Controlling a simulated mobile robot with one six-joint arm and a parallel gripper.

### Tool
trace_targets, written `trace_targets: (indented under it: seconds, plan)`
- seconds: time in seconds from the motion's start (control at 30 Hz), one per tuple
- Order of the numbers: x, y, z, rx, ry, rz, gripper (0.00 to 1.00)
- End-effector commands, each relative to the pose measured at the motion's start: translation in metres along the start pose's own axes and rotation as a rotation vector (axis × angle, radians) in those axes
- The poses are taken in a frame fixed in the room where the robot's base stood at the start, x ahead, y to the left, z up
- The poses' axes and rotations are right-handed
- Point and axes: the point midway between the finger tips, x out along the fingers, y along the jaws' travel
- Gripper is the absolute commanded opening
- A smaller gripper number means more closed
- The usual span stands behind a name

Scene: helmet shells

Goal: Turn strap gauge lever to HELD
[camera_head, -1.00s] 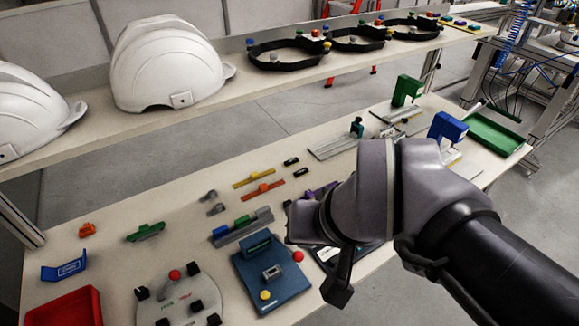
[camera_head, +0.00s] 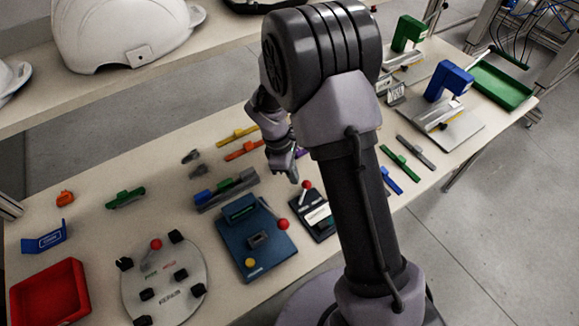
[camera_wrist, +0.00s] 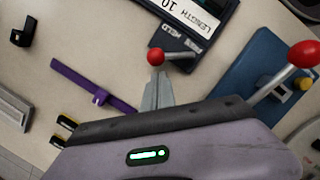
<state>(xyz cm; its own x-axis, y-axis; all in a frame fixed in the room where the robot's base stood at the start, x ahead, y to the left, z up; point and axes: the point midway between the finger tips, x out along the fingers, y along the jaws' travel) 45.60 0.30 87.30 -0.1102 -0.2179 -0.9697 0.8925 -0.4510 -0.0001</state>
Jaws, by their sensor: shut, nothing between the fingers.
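The strap gauge is a black box (camera_head: 318,215) with a pale label, right of the blue device. In the wrist view its black body (camera_wrist: 205,22) shows "LENGTH 10" and a small label that seems to read HELD. Its lever has a red ball (camera_wrist: 156,57) and a short grey arm pointing right in that view. The ball also shows in the head view (camera_head: 307,184). My gripper (camera_wrist: 156,95) is shut and empty, its fingertips close to the red ball; I cannot tell whether they touch. In the head view my gripper (camera_head: 287,165) is partly hidden by my arm.
A blue device (camera_head: 255,238) with its own red ball (camera_head: 283,224) stands left of the gauge. A round grey plate (camera_head: 163,285) with black knobs and a red tray (camera_head: 48,292) lie further left. A purple strip (camera_wrist: 92,85) lies near my gripper.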

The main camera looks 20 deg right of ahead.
Motion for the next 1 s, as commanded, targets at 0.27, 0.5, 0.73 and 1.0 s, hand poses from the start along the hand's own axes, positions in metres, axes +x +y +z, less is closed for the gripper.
trace_targets:
  seconds: [0.27,0.5,0.73,1.0]
  plan:
    - [0.027,0.0,0.0,0.001,0.001,0.0,0.0]
    - [0.027,0.0,0.0,0.001,0.001,0.0,0.0]
    - [0.023,0.001,0.018,0.126,-0.002,-0.034,0.0]
    - [0.028,0.001,0.02,0.171,-0.005,-0.046,0.0]
